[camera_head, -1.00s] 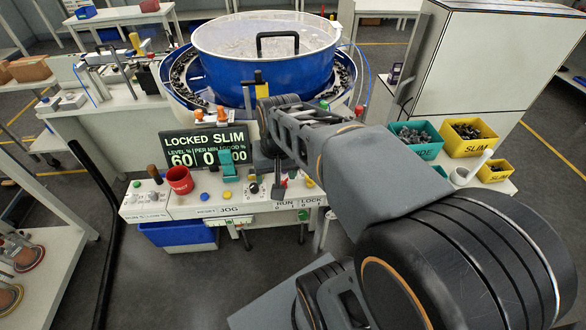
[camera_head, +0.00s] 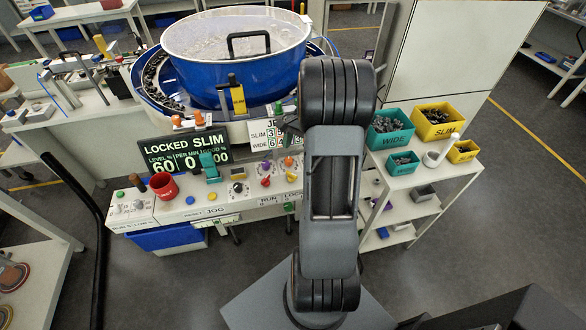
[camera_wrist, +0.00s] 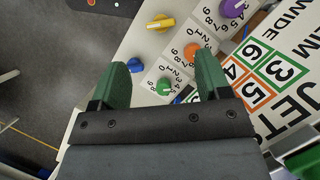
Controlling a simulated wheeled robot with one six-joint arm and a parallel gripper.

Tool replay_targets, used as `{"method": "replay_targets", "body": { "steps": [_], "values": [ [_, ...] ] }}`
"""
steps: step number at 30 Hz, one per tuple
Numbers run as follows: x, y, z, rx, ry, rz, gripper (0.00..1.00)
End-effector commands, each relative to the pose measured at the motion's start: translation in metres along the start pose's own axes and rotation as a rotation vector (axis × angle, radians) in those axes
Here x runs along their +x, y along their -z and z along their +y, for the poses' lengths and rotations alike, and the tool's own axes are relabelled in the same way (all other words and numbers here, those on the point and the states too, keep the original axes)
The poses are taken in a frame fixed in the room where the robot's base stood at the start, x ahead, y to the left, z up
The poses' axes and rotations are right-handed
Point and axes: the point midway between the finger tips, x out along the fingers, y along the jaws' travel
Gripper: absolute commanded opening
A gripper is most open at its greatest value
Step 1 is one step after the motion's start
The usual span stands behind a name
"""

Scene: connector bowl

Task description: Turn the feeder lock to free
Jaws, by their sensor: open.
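The feeder's front panel carries the label LOCK (camera_head: 292,195) beside RUN, close to my arm. The display (camera_head: 188,150) reads LOCKED SLIM. A yellow knob (camera_wrist: 160,23) shows in the wrist view, beyond and between my fingertips; a yellow knob stood above LOCK in the earlier head view, but I cannot read its label here. My gripper (camera_wrist: 162,68) is open over the panel with nothing held. Between its green fingers are a blue knob (camera_wrist: 136,65) and a green knob (camera_wrist: 164,86). In the head view my arm hides the gripper.
An orange knob (camera_wrist: 191,51) and a purple knob (camera_wrist: 233,7) with number scales sit near the right finger. The JET sign (camera_wrist: 283,90) stands on the right. Part bins (camera_head: 390,128) stand right.

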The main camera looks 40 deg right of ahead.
Motion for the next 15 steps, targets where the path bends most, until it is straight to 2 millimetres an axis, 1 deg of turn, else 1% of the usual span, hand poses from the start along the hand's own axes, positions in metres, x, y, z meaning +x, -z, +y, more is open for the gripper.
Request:
{"method": "replay_targets", "body": {
  "steps": [1,6,12,15],
  "values": [
    [0.01,-0.001,0.001,0.0,-0.003,-0.004,0.7],
    [0.042,-0.001,0.0,-0.001,-0.002,-0.004,0.7],
    [0.069,-0.001,0.0,-0.001,-0.001,-0.001,0.7],
    [0.078,0.0,0.0,-0.001,-0.001,0.0,0.7]
  ]
}}
